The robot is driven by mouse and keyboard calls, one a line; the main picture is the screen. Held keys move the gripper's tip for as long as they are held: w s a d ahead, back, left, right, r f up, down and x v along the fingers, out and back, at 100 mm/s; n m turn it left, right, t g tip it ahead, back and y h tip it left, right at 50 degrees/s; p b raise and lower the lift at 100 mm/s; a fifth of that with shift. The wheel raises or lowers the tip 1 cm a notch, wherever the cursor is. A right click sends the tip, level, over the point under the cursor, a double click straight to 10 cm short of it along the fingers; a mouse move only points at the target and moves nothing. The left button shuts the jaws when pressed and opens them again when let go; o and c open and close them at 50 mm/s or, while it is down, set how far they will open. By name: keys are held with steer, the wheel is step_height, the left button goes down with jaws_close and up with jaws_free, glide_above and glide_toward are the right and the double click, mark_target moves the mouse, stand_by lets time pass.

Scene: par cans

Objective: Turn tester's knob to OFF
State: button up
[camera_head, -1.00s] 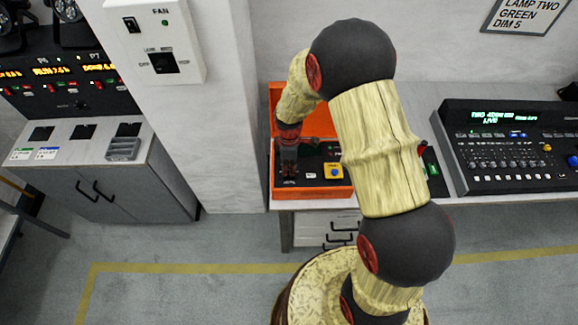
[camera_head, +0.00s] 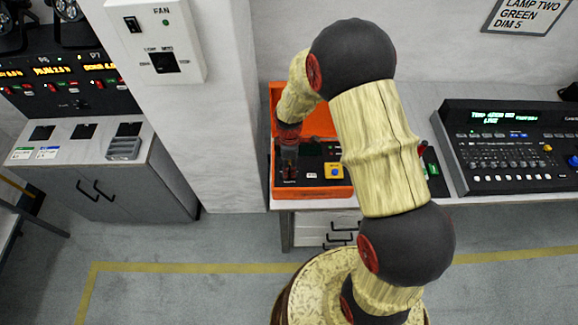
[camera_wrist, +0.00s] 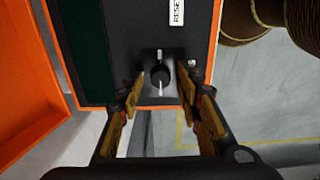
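The tester is an open orange case (camera_head: 338,192) with a black panel, on the bench in the head view; its orange edge (camera_wrist: 213,45) shows in the wrist view. Its round black knob (camera_wrist: 160,77) is near the panel's edge, with a white mark pointing toward the bottom of the picture. Small markings beside it are partly hidden and unreadable. My gripper (camera_wrist: 161,84) is open, with one finger on each side of the knob and visible gaps to it. In the head view my gripper (camera_head: 289,167) is over the panel's left end and hides the knob.
A RESET label (camera_wrist: 177,10) is on the panel beyond the knob. A yellow square with a blue button (camera_head: 334,171) is right of my gripper. A lighting console (camera_head: 510,150) stands on the bench to the right. A wall box marked FAN (camera_head: 155,40) is left.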

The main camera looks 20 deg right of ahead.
stand_by(0.3)
step_height(320, 180, up, 12)
steer(key=shift+f, duration=0.1)
stand_by(0.4)
stand_by(0.5)
